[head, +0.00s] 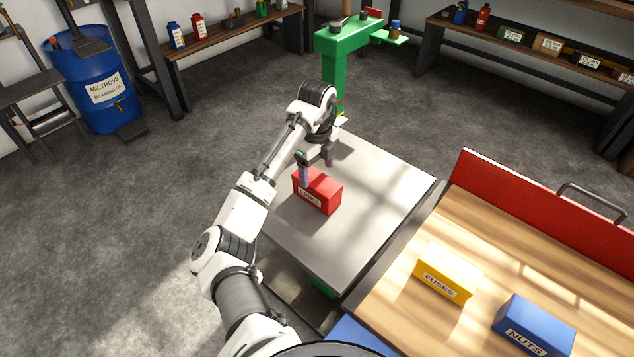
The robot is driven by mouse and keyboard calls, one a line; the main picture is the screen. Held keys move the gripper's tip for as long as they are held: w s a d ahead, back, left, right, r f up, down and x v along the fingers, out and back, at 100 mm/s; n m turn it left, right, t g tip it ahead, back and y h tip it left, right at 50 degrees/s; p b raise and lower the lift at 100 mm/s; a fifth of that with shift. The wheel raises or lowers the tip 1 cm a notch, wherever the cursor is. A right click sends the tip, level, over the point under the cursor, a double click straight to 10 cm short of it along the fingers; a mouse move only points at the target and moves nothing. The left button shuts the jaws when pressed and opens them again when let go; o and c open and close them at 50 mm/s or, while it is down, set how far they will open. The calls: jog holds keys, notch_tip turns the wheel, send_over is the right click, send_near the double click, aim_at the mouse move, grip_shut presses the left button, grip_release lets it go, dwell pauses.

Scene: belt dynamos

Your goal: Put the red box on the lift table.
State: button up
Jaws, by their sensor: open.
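The red box (322,197) stands upright on the grey top of the lift table (375,215), near its left edge, with a white label on its front. My gripper (316,171) is open and points down at the box's far end. One finger shows in front of the box's left top edge and the other beyond its far side. I cannot tell whether the fingers touch the box.
A yellow FUSES box (447,274) and a blue NUTS box (534,325) stand on the wooden bench (400,318) at right, with a red panel (545,205) behind. A green post (338,70) rises behind the lift table. The table's right half is clear.

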aim_at(317, 180)
notch_tip(317, 180, up, 5)
jog(key=shift+r+p, duration=0.1)
jog(key=shift+p, duration=0.2)
